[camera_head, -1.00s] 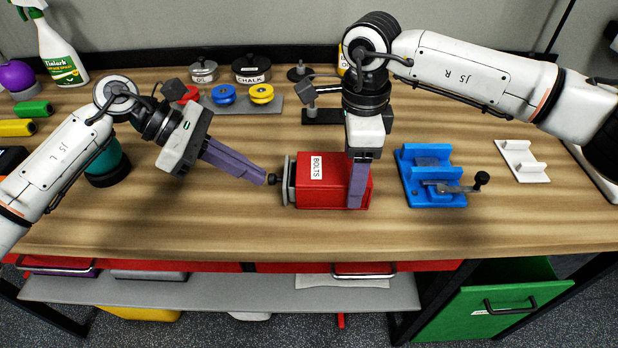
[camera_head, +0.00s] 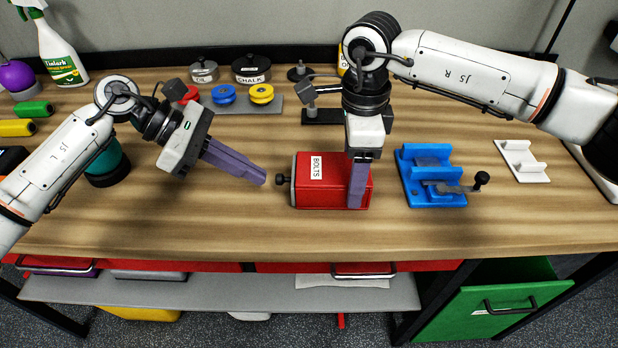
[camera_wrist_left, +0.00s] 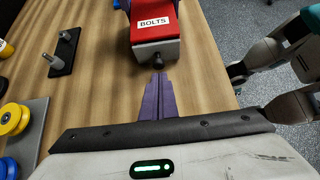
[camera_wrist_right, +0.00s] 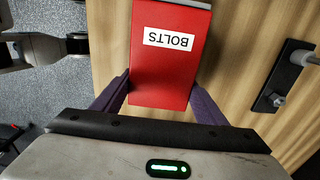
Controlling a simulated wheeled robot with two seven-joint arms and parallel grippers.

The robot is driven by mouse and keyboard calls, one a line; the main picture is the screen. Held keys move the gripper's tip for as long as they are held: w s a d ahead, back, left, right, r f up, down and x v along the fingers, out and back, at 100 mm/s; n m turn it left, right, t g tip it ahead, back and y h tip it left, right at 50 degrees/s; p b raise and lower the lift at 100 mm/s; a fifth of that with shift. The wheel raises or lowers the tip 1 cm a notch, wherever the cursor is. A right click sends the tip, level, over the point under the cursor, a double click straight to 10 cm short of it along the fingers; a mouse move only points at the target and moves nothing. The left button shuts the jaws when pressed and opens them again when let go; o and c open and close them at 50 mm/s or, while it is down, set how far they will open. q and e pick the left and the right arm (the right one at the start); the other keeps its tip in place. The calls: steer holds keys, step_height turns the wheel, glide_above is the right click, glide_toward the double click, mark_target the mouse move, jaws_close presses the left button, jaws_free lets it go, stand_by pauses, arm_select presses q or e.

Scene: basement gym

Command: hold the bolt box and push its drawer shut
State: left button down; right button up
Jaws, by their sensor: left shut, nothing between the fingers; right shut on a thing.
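The red bolt box (camera_head: 332,195), labelled BOLTS, lies on the wooden bench in the middle. Its grey drawer front (camera_wrist_left: 155,50) sits close against the box's left end, with no clear gap, and a dark knob (camera_head: 281,179) sticks out to the left. My right gripper (camera_head: 357,185) reaches down from above and is shut on the box, one finger on each side, as the right wrist view shows. My left gripper (camera_head: 264,180) is shut and empty. Its fingertips point at the knob, a short gap to its left.
A blue vise (camera_head: 433,180) with a crank stands right of the box, and a white bracket (camera_head: 522,160) farther right. Coloured discs on a grey plate (camera_head: 240,106) and lidded pots are behind. The bench in front of the box is clear.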

arm_select(q)
steer(key=shift+a, duration=2.4)
arm_select(e)
steer(key=o, duration=1.1)
steer(key=shift+o, duration=0.2)
step_height(320, 180, up, 12)
